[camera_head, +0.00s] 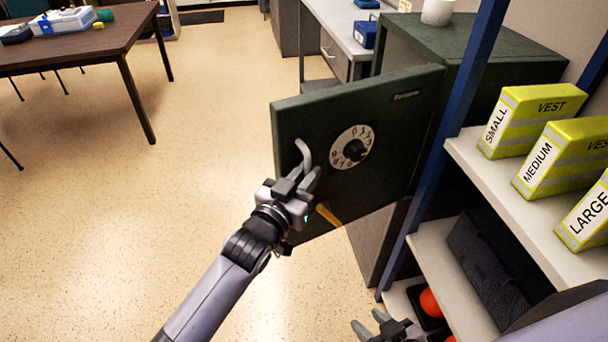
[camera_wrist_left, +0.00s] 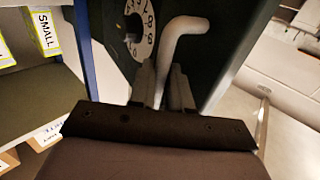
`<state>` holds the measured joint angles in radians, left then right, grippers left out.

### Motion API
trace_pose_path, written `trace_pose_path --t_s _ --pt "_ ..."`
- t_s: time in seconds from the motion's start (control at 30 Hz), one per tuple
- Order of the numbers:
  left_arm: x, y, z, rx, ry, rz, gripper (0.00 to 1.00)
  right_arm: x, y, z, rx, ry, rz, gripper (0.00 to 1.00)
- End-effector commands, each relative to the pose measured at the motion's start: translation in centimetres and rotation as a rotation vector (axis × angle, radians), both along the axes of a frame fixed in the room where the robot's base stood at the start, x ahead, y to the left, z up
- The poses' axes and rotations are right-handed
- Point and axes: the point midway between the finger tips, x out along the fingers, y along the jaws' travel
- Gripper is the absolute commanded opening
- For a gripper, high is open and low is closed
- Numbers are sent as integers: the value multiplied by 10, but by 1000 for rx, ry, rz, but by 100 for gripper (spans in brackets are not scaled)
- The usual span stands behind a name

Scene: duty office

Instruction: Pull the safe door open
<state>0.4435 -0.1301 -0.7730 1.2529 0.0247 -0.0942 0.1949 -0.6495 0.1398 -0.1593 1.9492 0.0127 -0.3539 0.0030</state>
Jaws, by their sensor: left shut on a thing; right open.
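The dark green safe door (camera_head: 300,119) stands swung open from the safe body (camera_head: 460,38), with a white numbered dial (camera_head: 352,147) on its face. A pale bent handle (camera_head: 304,153) is at the door's left side. My left gripper (camera_head: 302,180) is shut on the handle. In the left wrist view the handle (camera_wrist_left: 185,28) runs down between the two fingers (camera_wrist_left: 162,88), beside the dial (camera_wrist_left: 140,25). The gripper and wrist cover the door's lower left part. My right gripper (camera_head: 372,325) is open and empty at the bottom edge, partly cut off.
A shelf unit (camera_head: 440,240) with blue posts stands close at right, holding yellow vest boxes (camera_head: 535,118), a dark bin (camera_head: 495,260) and red items. A brown table (camera_head: 80,45) is at far left. The floor (camera_head: 215,120) left of the door is clear.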

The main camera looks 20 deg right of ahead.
Motion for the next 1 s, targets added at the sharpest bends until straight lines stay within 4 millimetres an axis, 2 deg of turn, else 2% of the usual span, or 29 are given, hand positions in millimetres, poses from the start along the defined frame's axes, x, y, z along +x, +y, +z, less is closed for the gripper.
trace_pose_path --t_s 0.03,0.33,0.37,0.4,0.8,1.0 --pt "-4 -8 6 -7 -9 -14 0 0 0 0 0 0 0 43" --pt "-4 -8 6 -6 -9 -14 0 0 0 0 0 0 0 43" --pt "-4 -8 6 -6 -9 -14 24 0 0 0 0 0 0 43" --pt "-4 -8 6 -7 -10 -14 34 0 0 0 0 0 0 43" --pt "-3 -4 2 -3 -4 -7 34 0 0 0 0 0 0 43" --pt "-10 4 1 -3 -3 -6 34 0 0 1 0 0 0 43"
